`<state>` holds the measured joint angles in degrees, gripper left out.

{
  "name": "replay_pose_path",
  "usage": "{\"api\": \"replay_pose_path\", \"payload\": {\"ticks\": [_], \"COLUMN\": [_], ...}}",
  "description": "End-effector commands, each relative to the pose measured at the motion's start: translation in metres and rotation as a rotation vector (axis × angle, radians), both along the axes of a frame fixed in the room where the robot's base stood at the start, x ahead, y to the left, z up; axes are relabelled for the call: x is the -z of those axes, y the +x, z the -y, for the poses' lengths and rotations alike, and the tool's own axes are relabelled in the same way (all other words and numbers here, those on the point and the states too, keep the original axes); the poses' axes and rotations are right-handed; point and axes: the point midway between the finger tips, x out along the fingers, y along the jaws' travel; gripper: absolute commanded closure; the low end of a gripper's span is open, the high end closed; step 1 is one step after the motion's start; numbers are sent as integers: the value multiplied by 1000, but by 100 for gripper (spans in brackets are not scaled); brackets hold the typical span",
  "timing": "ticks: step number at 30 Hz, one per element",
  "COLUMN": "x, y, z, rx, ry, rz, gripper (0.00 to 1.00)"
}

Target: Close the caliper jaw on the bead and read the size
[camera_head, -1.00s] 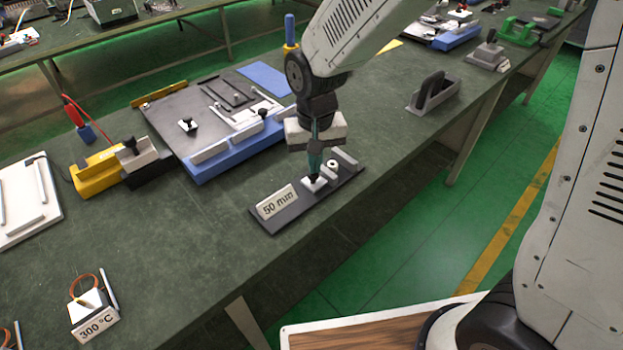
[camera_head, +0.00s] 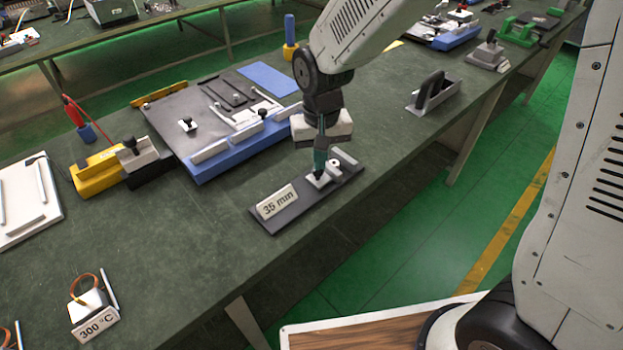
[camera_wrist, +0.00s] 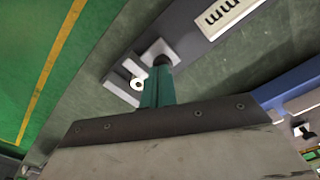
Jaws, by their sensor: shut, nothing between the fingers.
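The caliper has a dark base plate (camera_head: 295,217) near the table's front edge. Its size label (camera_head: 278,202) reads 35 mm; the wrist view shows only the "mm" end of the label (camera_wrist: 222,12). The light sliding jaw (camera_head: 313,183) is beside the white bead (camera_head: 334,166), which has a dark hole; the fixed jaw (camera_head: 346,156) is beyond the bead. The bead also shows in the wrist view (camera_wrist: 136,84), with a gap to the sliding jaw (camera_wrist: 176,48). My gripper (camera_head: 319,174) is shut, its teal fingers pointing down at the sliding jaw's dark knob, which they partly hide.
A blue-edged plate (camera_head: 215,165) with bars lies behind the caliper on the left. A grey block with a dark handle (camera_head: 433,92) stands to the right. A 300 °C block (camera_head: 92,312) is at the front left. The table between is bare.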

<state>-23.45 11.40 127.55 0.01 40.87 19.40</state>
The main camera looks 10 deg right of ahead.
Motion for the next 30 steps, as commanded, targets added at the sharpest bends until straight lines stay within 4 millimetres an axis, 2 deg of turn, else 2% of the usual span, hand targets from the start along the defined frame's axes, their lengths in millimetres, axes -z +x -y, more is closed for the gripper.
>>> {"api": "replay_pose_path", "payload": {"ticks": [1, 30], "x": [5, 6], "y": [-3, 2], "z": [2, 11], "rx": [0, 0], "ry": [-5, -6], "rz": [-12, -14], "gripper": [100, 100]}}
